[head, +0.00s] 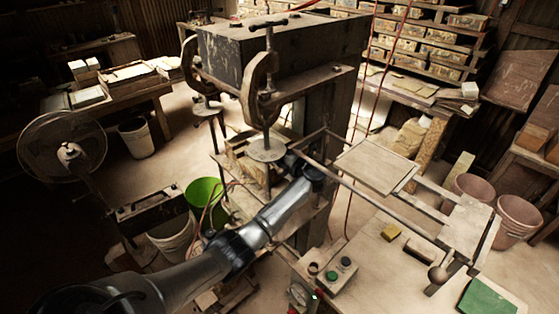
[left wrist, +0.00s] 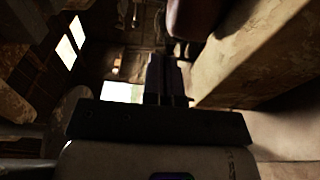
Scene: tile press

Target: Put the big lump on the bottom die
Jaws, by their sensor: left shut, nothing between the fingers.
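My left arm reaches from the lower left into the press in the head view. Its gripper (head: 293,161) is beside the round press plate (head: 267,149), largely lost against the dark frame. In the left wrist view the fingers (left wrist: 168,80) are together with nothing between them. Two small lumps lie on the right-hand table: a yellowish one (head: 391,232) and a browner, wider one (head: 419,251), both well away from the gripper. I cannot tell whether either is the big lump. The bottom die is not clearly visible; my arm and the press frame cover much of the area under the plate.
The heavy press head (head: 285,50) stands above the gripper. A long bar and a flat board (head: 376,167) extend to its right. A control box (head: 333,271) with buttons and a green square (head: 487,297) are on the front table. A green bucket (head: 205,197) stands left of the press.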

